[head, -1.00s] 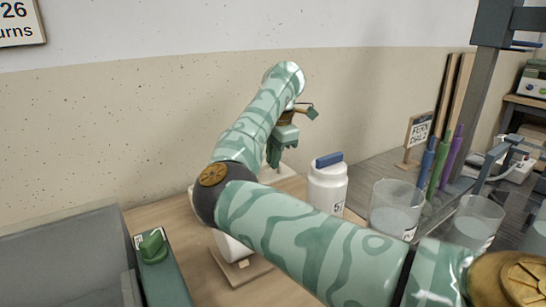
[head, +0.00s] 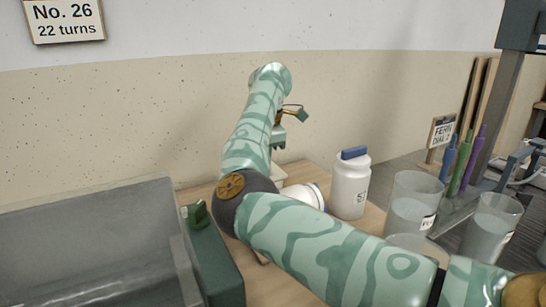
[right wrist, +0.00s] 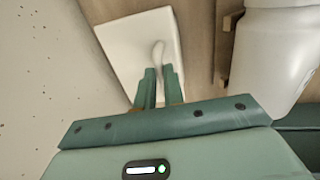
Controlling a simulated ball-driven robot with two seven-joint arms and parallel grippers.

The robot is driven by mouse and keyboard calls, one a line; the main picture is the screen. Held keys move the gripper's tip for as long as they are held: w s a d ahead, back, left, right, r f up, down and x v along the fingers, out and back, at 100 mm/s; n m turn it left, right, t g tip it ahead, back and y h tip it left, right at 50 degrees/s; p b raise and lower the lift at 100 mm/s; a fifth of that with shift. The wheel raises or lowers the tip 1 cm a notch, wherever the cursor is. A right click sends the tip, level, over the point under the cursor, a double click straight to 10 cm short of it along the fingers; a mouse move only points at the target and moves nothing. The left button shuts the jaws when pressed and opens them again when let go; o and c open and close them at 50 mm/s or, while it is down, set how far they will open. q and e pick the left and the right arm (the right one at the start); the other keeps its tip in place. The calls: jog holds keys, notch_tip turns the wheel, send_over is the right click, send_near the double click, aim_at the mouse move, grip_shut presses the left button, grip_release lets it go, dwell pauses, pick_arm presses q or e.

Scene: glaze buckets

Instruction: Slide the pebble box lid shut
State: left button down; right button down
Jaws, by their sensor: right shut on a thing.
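My right gripper (right wrist: 158,85) is shut on a small white knob on a pale, flat rectangular piece (right wrist: 122,38), which looks like the pebble box lid, in the right wrist view. How far the lid is slid, and any pebbles, cannot be made out. In the head view my right arm reaches in from the right, and its gripper (head: 279,138) points down near the wall. A little of a pale box (head: 281,173) shows below it; the rest is hidden by my arm. My left gripper is out of view.
A white cylindrical container (head: 304,195) lies partly behind my arm; a white bottle with a blue cap (head: 350,188) stands to its right. Clear beakers (head: 414,205) and colored pens (head: 461,165) are farther right.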

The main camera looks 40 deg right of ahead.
jog(key=c, duration=1.5)
grip_release()
